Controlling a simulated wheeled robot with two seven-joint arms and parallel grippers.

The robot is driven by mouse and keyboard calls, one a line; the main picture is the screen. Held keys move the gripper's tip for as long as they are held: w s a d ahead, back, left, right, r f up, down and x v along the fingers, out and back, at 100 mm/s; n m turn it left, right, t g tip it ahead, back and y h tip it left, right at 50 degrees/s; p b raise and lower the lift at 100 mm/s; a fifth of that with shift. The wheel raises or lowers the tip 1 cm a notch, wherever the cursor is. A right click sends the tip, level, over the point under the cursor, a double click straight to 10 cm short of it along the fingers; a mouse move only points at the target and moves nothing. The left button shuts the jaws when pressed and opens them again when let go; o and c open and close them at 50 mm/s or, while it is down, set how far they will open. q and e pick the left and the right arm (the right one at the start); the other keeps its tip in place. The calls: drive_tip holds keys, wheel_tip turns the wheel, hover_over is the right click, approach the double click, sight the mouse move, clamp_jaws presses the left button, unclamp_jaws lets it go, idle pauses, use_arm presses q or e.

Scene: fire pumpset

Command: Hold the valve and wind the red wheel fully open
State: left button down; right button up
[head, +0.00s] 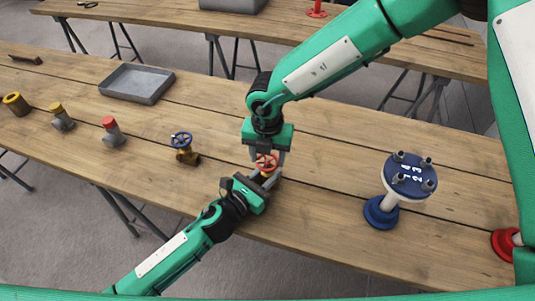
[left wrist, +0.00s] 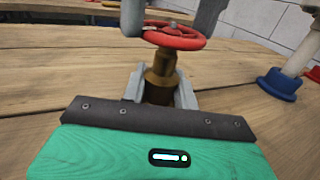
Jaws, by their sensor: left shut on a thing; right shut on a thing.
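The valve has a red wheel (head: 266,162) on top of a brass body. In the left wrist view the red wheel (left wrist: 175,36) sits above the brass body (left wrist: 160,78). My left gripper (head: 262,180) comes in low from the front and is shut on the valve's body, one finger on each side (left wrist: 160,88). My right gripper (head: 266,155) reaches down from above and is shut on the red wheel, with a grey finger on either side of it. The valve stands upright on the wooden table (head: 325,170). Its base is hidden by my left gripper.
A grey tray (head: 137,83) lies behind. A blue numbered stand (head: 409,178) is on the right, near a red base (head: 506,243).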

drive_tip(key=n, duration=1.2)
drive_tip(key=shift+n, duration=0.3)
drive_tip(key=n, duration=0.6)
drive_tip(key=shift+n, duration=0.3)
drive_tip(key=n, duration=1.1)
drive_tip(key=shift+d+n, duration=0.1)
drive_tip(key=shift+n, duration=0.2)
drive_tip(key=n, duration=0.6)
drive_tip(key=shift+w, duration=0.1)
drive_tip(key=n, duration=0.6)
drive_tip(key=shift+n, duration=0.4)
drive_tip(key=n, duration=0.5)
drive_tip(key=shift+n, duration=0.3)
